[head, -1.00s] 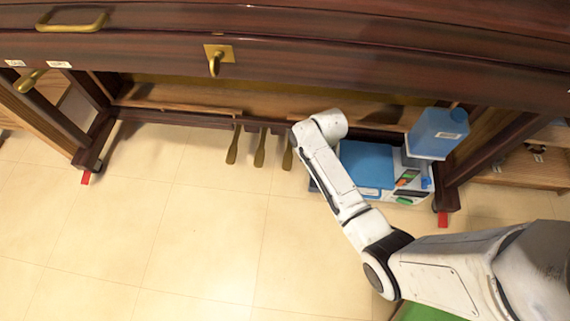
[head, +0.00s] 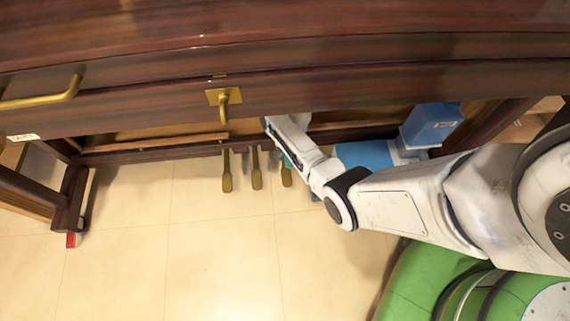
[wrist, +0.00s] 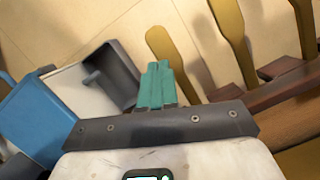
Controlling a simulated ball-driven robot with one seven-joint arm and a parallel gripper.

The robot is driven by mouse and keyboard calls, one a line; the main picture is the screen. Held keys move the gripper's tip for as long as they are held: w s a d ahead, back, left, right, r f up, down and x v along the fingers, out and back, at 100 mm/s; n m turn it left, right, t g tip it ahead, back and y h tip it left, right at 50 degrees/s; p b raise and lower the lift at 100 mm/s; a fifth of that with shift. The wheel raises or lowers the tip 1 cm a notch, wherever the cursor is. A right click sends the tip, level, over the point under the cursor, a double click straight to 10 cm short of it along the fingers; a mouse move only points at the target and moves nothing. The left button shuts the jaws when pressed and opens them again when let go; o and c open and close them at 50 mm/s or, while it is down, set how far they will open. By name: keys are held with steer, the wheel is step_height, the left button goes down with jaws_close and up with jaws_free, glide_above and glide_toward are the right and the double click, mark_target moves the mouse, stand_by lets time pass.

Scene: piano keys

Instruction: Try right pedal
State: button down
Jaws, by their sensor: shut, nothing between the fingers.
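Three brass pedals hang under the piano in a row. The right pedal (head: 287,177) is partly covered by my arm in the head view. The middle pedal (head: 256,170) and left pedal (head: 227,172) show clear of it. In the wrist view my gripper (wrist: 156,82) has its teal fingers shut together and empty. The middle pedal (wrist: 229,34) and left pedal (wrist: 303,24) lie farther right.
The dark wooden piano body (head: 330,95) overhangs my arm. A blue-topped device (head: 366,154) and a blue container (head: 432,124) are right of the pedals. In the wrist view a dark grey holder (wrist: 112,76) is left of the fingers. The tiled floor (head: 180,250) in front is clear.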

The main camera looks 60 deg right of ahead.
mark_target(287, 179)
steer(key=b+x, duration=0.6)
steer(key=x, duration=0.1)
stand_by(0.3)
